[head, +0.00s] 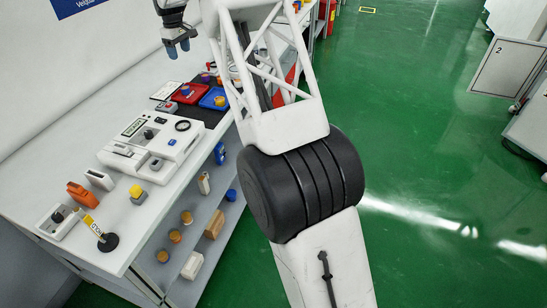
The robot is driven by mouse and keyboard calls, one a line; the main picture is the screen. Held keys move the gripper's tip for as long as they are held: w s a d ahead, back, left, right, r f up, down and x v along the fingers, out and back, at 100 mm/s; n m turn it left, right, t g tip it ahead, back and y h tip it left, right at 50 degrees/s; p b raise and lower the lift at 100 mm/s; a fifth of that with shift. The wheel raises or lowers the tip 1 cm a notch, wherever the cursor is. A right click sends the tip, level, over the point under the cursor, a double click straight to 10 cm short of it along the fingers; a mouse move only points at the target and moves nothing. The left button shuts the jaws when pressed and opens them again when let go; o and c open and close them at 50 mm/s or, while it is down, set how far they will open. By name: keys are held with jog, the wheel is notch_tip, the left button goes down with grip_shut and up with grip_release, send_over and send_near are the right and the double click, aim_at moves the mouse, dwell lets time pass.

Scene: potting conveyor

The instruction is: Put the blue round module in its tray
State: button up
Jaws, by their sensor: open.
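My gripper (178,49) is at the top of the head view, above the bench and apart from it, with its fingers pointing down and nothing seen between them. A blue tray (209,104) lies on the dark strip of the bench with a small yellow piece in it. A red tray (177,97) lies beside it on the left. A small blue round piece (185,90) appears to sit in the red tray; it may be the blue round module, but it is too small to be certain. My arm hides part of the bench to the right of the trays.
A white machine (150,136) stands mid-bench. Nearer are an orange block (82,195), a yellow-topped block (137,194) and a yellow marker on a black base (108,242). Shelves below hold several round pieces, one blue (231,195). Green floor lies right.

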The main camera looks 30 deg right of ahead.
jog(key=s+d+r+m, duration=0.1)
jog(key=s+r, duration=0.4)
jog(key=s, duration=0.7)
jog(key=s+d+r+m+t, duration=0.15)
jog(key=s+r, duration=0.35)
jog(key=s, duration=0.7)
jog(key=s+d+r+m, duration=0.15)
jog(key=s+r, duration=0.35)
jog(key=s, duration=0.8)
jog(key=s+f+m, duration=0.1)
jog(key=s+f, duration=0.2)
jog(key=s, duration=0.8)
jog(key=s+f+m, duration=0.1)
jog(key=s+f, duration=0.2)
jog(key=s, duration=0.9)
jog(key=s+f+m, duration=0.2)
jog(key=s+f, duration=0.1)
jog(key=s, duration=0.9)
jog(key=shift+d+f+t, duration=0.15)
jog(key=shift+t, duration=0.3)
